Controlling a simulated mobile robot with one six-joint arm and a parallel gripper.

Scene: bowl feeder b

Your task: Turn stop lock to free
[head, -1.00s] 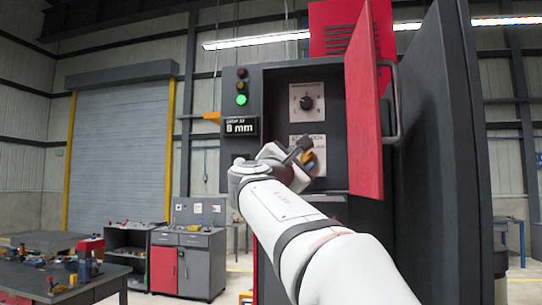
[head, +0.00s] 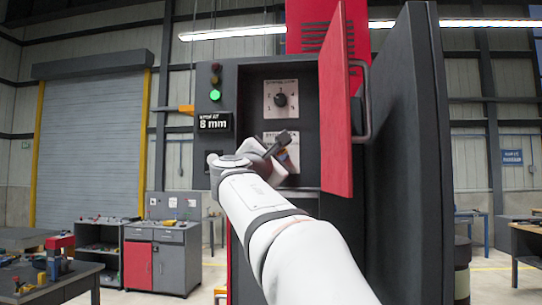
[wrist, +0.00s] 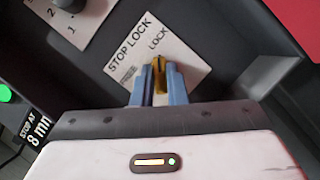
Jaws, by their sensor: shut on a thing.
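The stop lock plate (wrist: 185,50) is a white label reading STOP LOCK, with LOCK printed on it and a small box of lettering to the left. Its yellow knob (wrist: 158,66) sits between the blue fingers of my gripper (wrist: 158,84), which are shut on it. The fingers hide the knob's lower part, and I cannot tell its exact setting. In the head view my gripper (head: 283,150) is at the lower plate inside the open cabinet and covers much of that plate.
A numbered dial (head: 280,99) sits above on its own plate. The red cabinet door (head: 336,110) stands open close to the right of my arm. A display (head: 214,122) reads 8 mm, under a lit green lamp (head: 215,95).

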